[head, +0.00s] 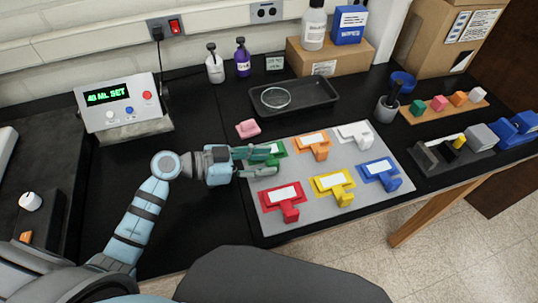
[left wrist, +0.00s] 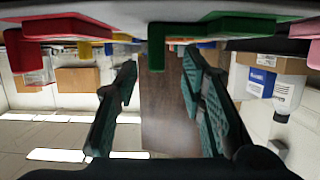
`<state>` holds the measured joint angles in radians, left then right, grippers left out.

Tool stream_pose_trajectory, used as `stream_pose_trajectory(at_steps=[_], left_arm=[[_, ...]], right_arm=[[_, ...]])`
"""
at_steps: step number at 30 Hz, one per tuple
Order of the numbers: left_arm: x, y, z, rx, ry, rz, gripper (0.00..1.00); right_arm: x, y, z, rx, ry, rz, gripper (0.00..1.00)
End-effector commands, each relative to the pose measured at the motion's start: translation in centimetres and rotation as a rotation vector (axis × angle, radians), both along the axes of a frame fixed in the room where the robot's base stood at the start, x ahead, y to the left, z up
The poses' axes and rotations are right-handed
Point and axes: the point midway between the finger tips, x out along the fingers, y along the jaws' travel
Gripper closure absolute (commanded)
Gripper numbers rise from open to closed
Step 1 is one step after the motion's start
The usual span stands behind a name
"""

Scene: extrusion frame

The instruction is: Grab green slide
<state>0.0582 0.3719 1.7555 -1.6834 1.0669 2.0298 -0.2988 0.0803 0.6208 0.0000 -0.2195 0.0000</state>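The green slide (head: 280,147) lies at the back left of the grey board (head: 355,211), partly hidden by my left gripper (head: 272,161). My left gripper is open over it, low above the board. In the left wrist view the green slide's handle (left wrist: 157,52) shows at the top, between the two spread fingers of my left gripper (left wrist: 160,64). I see no finger closed on it. My right gripper is in neither view.
Red (head: 283,200), yellow (head: 333,186), blue (head: 380,174), orange (head: 313,144) and white (head: 354,134) slides share the board. A pink block (head: 248,128) lies behind its left edge. A black tray (head: 293,96) stands farther back.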

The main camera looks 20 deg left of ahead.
Motion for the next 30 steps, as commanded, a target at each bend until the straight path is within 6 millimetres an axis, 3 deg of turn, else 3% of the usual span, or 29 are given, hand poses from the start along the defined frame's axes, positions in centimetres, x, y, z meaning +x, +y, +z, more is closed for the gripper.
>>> stream_pose_trajectory(at_steps=[3, 9, 16, 17, 26, 30], left_arm=[[0.8, -1.3, -0.6, -0.001, 0.000, 0.000, 0.63], [0.9, -1.4, -0.6, 0.001, 0.000, 0.000, 0.63], [0.9, -1.4, -0.6, 0.001, 0.000, 0.000, 0.99], [0.9, -1.3, -0.6, 0.001, 0.000, 0.000, 1.00], [0.9, -1.3, -0.6, 0.002, 0.000, 0.000, 1.00], [0.9, -1.3, 0.5, 0.002, -0.001, 0.000, 1.00]], right_arm=[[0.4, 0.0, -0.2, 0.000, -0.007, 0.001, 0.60], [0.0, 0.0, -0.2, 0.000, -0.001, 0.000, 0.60], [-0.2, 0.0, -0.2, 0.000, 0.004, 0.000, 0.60], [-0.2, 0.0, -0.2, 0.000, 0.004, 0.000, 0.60], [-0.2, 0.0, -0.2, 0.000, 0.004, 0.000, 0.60], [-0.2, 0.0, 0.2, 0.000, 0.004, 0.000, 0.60]])
